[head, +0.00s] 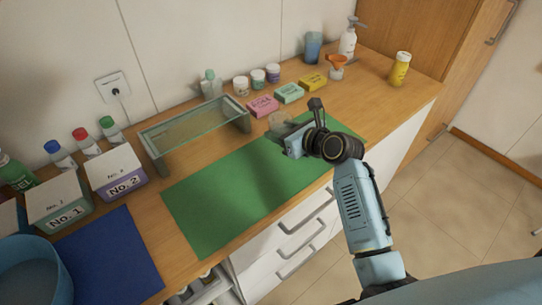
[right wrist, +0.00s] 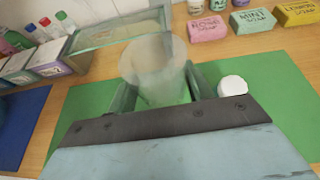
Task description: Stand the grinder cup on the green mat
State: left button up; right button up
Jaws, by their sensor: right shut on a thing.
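The grinder cup is a clear, translucent cup (right wrist: 155,66). In the right wrist view it stands roughly upright between the two fingers of my right gripper (right wrist: 152,98), which is shut on it. In the head view the cup (head: 279,121) shows just beyond the right gripper (head: 287,139), over the back part of the green mat (head: 225,195). I cannot tell whether its base touches the mat; the gripper hides its lower part. My left gripper is not in view.
A white round cap (right wrist: 232,86) is right of the gripper. A glass-topped stand (head: 195,127) is behind the mat. Pink (head: 262,107), mint (head: 289,93) and yellow (head: 313,81) soap boxes line the back. A blue mat (head: 110,255) lies left. The green mat's left half is clear.

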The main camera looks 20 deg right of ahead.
jog(key=shift+w+d+f+p, duration=0.35)
jog(key=shift+w+f, duration=0.2)
jog(key=shift+w, duration=0.15)
jog(key=b, duration=0.2)
send_over(281, 162)
notch_tip(281, 162, down, 6)
jog(key=shift+d+f, duration=0.15)
jog(key=shift+f, duration=0.1)
jog(key=shift+f+b, duration=0.6)
jog(key=shift+f, duration=1.25)
jog(key=shift+f, duration=0.1)
jog(key=o, duration=1.1)
jog(key=shift+f, duration=0.1)
